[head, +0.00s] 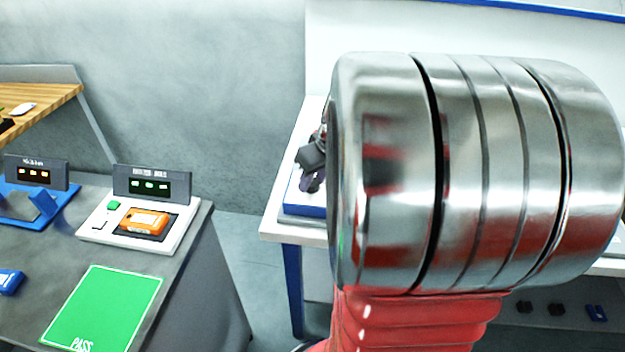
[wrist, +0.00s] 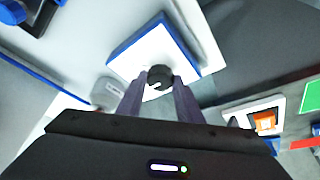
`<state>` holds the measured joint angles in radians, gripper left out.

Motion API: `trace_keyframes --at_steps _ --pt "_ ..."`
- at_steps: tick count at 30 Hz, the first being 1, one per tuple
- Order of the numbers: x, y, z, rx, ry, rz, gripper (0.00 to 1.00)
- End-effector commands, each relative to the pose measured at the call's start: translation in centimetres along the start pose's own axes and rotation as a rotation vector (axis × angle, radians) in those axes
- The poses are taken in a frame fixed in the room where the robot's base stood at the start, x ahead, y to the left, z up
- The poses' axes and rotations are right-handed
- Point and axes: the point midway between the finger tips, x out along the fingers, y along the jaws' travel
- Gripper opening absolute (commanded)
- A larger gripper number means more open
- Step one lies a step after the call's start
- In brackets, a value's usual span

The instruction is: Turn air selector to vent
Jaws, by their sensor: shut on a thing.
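The air selector shows in the wrist view as a round black knob (wrist: 160,74) on a white panel with blue sides (wrist: 130,55). A small pale mark shows on the knob. My gripper (wrist: 159,83) has its two purple-grey fingers on either side of the knob and is shut on it. No vent label can be read, so I cannot tell which position the knob points to. In the head view my gripper (head: 313,182) is partly visible beside my large metal arm link, above the blue-sided panel (head: 300,203). The knob is hidden there.
The panel stands on a white table (head: 283,229). At left, a grey bench holds an orange device (head: 145,222) in a white station (head: 100,234), a green PASS mat (head: 103,308), a blue device (head: 9,281) and a blue stand (head: 42,202). A floor gap separates bench and table.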

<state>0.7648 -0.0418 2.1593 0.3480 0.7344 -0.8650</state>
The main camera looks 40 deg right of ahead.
Motion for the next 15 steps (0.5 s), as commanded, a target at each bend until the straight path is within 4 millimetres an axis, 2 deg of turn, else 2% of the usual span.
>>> trace_keyframes --at_steps 15 --pt "0.04 -0.25 -0.03 0.188 0.0 0.078 0.1"
